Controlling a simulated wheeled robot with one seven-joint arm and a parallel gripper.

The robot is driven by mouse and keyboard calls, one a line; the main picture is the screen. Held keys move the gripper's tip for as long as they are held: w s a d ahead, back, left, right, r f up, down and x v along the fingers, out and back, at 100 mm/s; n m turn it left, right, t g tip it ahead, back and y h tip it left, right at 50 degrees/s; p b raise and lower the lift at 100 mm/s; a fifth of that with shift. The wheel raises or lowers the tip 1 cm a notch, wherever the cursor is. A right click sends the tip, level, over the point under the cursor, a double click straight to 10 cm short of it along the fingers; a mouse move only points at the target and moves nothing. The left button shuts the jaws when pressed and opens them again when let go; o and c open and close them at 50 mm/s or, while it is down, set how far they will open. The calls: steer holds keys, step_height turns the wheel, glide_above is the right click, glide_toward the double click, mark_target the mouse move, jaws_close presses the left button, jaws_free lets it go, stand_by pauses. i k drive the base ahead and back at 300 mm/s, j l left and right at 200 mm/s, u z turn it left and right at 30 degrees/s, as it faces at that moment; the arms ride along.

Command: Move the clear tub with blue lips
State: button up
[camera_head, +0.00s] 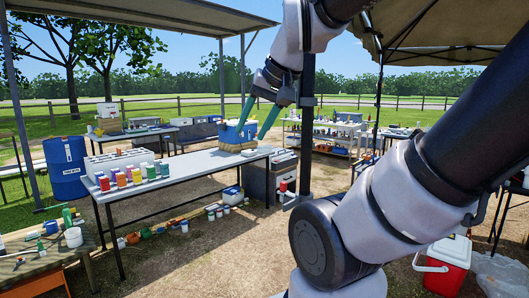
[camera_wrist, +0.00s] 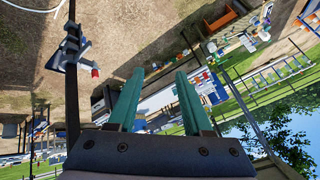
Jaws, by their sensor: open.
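In the wrist view my gripper (camera_wrist: 160,71) is open with nothing held between the fingers. A second clear container with blue (camera_head: 232,195) sits on the ground under the table.
The grey table (camera_head: 180,171) carries several colour-capped bottles (camera_head: 130,177) and a white rack. A blue barrel (camera_head: 66,167) stands behind it at left. A dark post (camera_head: 307,130) rises just right of my gripper. A red cooler (camera_head: 447,265) stands at right.

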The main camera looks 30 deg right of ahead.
mark_target(266, 148)
steer(key=i+j+u, duration=0.1)
steer(key=i+j, duration=0.2)
steer(key=i, duration=0.15)
steer(key=i+j+u, duration=0.15)
steer(key=i+j, duration=0.15)
steer(key=i, duration=0.15)
steer(key=i+j+u, duration=0.1)
steer(key=i+j, duration=0.15)
steer(key=i, duration=0.25)
steer(key=i+z, duration=0.35)
steer(key=i, duration=0.25)
steer(key=i+z, duration=0.35)
steer(key=i, duration=0.25)
steer(key=i+j+z, duration=0.3)
steer(key=i, duration=0.3)
steer(key=i+l+z, duration=0.2)
steer(key=i+z, duration=1.1)
steer(key=z, duration=0.15)
steer(key=i+z, duration=0.15)
steer(key=i, duration=1.35)
steer(key=i+u, duration=0.35)
steer(key=i+l+u, duration=0.15)
steer(key=i+u, duration=0.2)
steer(key=i, duration=0.15)
steer(key=i+u, duration=0.5)
steer(key=u, duration=0.2)
steer(key=i+l+u, duration=0.2)
steer(key=u, duration=0.15)
